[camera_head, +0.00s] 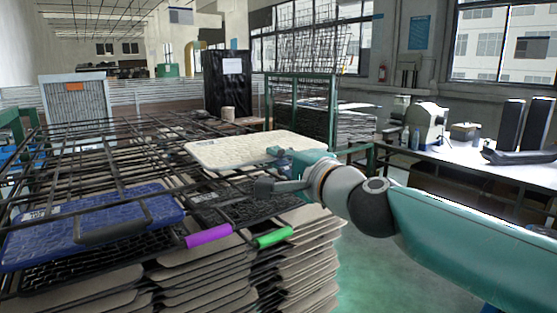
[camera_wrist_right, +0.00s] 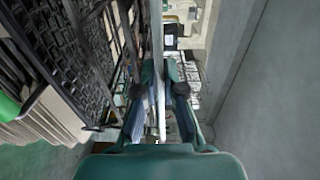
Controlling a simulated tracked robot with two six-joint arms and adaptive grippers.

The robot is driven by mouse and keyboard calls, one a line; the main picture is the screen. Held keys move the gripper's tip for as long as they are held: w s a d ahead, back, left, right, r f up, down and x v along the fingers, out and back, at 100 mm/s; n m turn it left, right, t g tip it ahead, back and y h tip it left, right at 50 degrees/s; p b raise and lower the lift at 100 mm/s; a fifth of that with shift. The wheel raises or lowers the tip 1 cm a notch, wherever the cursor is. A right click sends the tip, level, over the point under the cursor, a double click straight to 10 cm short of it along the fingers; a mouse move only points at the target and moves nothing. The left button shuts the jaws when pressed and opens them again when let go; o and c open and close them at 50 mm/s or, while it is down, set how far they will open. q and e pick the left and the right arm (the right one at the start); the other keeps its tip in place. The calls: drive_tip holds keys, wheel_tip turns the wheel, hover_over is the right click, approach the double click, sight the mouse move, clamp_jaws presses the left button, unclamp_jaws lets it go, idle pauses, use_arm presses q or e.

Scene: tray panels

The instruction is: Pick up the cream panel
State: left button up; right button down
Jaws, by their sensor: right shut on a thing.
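The cream panel (camera_head: 235,150) is a pale, flat, textured board with rounded corners. In the head view it lies roughly level over the right part of the wire racks. My right gripper (camera_head: 280,158) is at its near right edge, shut on it. In the right wrist view the panel (camera_wrist_right: 157,50) shows edge-on as a thin pale strip between the two fingers of the right gripper (camera_wrist_right: 161,85). The fingers hide the gripped part of the edge. My left gripper is not in view.
A blue panel (camera_head: 95,225) with a dark grip lies on the black wire racks at left. Purple (camera_head: 208,236) and green (camera_head: 274,237) handles stick out at the front, above stacked pale trays (camera_head: 300,262). A bench (camera_head: 510,172) with equipment stands at right. Floor between is clear.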

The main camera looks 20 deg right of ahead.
drive_tip(key=s+d+r+p, duration=0.2)
drive_tip(key=s+r+p, duration=0.2)
drive_tip(key=s, duration=0.3)
drive_tip(key=shift+s, duration=0.3)
drive_tip(key=shift+d, duration=0.1)
idle(1.3)
